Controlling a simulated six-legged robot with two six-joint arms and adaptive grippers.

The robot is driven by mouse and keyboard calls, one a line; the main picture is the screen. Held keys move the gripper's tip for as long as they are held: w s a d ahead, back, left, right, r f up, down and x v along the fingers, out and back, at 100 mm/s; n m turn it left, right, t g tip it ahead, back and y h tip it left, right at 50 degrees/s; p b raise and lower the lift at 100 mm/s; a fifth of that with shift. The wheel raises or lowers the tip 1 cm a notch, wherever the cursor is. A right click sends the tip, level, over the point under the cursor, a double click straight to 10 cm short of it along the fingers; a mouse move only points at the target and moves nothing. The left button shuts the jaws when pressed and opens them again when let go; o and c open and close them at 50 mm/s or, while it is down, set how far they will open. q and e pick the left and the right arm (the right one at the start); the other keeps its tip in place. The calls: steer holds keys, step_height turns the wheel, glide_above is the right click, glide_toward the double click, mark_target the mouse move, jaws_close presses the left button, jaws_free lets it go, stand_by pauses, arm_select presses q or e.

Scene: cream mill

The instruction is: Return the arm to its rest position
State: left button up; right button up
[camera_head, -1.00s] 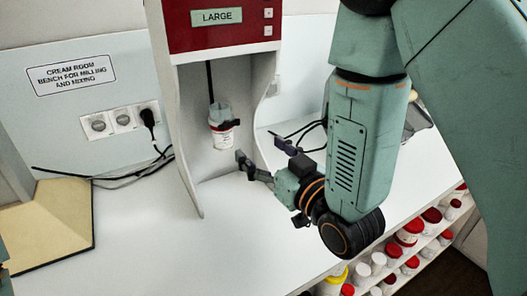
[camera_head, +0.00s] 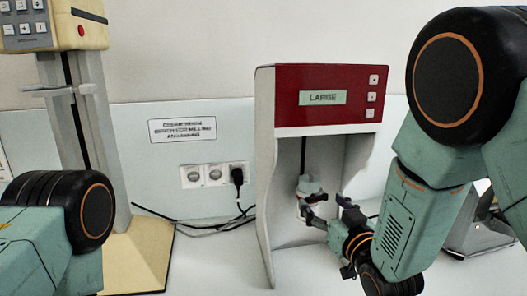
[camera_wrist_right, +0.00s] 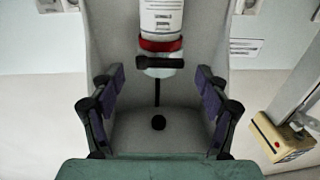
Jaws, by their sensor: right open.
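My right gripper (camera_head: 326,208) is open and empty at the front of the red-topped mixing machine (camera_head: 327,98). In the right wrist view its two fingers stand wide apart (camera_wrist_right: 160,108), with nothing between them. A white jar (camera_head: 309,186) sits inside the machine's bay, on its holder under the vertical shaft. The wrist view shows the jar (camera_wrist_right: 162,18) with a red band and a dark clamp, beyond the fingers and apart from them. Part of my left arm shows at the left edge; its gripper is out of view.
A cream-coloured machine (camera_head: 75,34) with a keypad and column stands at the left on a beige base (camera_head: 142,256). Sockets (camera_head: 214,175) with a black plug and cables are on the wall between. A grey device (camera_head: 484,236) stands at the right, behind my right arm.

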steer(key=shift+w+a, duration=0.2)
steer(key=shift+w, duration=0.4)
steer(key=shift+s, duration=0.15)
steer(key=v, duration=1.2)
steer(key=x, duration=1.2)
steer(key=shift+w, duration=0.25)
steer(key=n+y, duration=0.1)
steer(key=g+y, duration=0.1)
steer(key=d+n+y, duration=0.1)
steer(key=shift+s+n+g+y, duration=0.25)
steer(key=shift+n+g+y, duration=0.05)
steer(key=shift+y, duration=0.1)
steer(key=shift+r+n+g+y, duration=0.1)
steer(key=shift+n+g+y, duration=0.25)
steer(key=shift+y, duration=0.25)
